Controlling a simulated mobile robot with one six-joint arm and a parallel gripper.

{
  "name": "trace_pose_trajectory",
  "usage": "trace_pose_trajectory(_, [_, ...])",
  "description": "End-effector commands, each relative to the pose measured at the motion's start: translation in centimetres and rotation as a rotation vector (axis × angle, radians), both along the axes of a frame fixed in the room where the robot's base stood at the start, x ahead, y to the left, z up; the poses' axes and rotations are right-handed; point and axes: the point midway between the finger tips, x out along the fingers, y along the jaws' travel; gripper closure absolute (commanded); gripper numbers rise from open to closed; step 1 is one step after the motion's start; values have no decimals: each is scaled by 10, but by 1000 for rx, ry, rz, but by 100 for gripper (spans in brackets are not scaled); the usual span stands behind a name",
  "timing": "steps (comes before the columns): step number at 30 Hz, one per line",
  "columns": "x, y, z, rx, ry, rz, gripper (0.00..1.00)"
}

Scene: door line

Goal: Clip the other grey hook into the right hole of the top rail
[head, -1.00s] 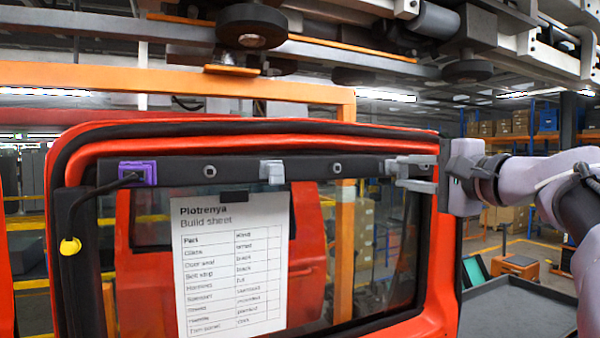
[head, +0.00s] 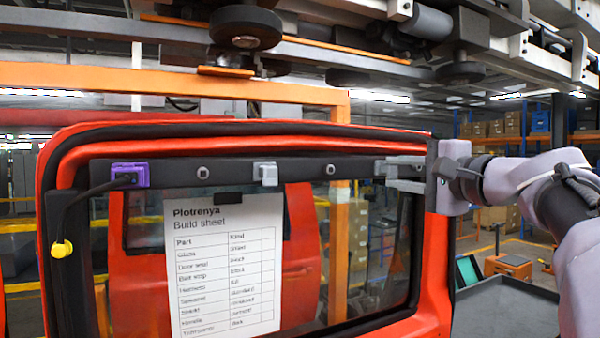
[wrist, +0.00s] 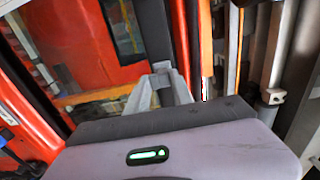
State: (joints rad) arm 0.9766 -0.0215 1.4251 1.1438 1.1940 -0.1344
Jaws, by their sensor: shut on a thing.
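The top rail (head: 235,173) is a dark bar across the top of the red door's window; it also shows in the wrist view (wrist: 154,30). One grey hook (head: 265,173) sits at the rail's middle. My gripper (head: 402,173) is at the rail's right end, shut on the other grey hook (head: 384,168). In the wrist view the held hook (wrist: 162,67) shows between my fingertips (wrist: 163,84), against the rail. The right hole is hidden behind hook and fingers, so I cannot tell whether the hook is seated. Two round fittings show elsewhere on the rail.
A purple connector (head: 130,175) with a black cable and yellow plug (head: 62,249) is at the rail's left. A build sheet (head: 228,265) hangs on the red door (head: 432,265). Overhead rollers (head: 250,27) run above. A dark tray (head: 505,310) stands at lower right.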

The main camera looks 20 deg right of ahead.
Motion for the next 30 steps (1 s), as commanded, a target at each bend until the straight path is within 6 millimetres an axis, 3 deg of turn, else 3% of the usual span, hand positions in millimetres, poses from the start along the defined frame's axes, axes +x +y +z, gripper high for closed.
trace_pose_trajectory(30, [13, 1, 0, 1, -1, 0, 100])
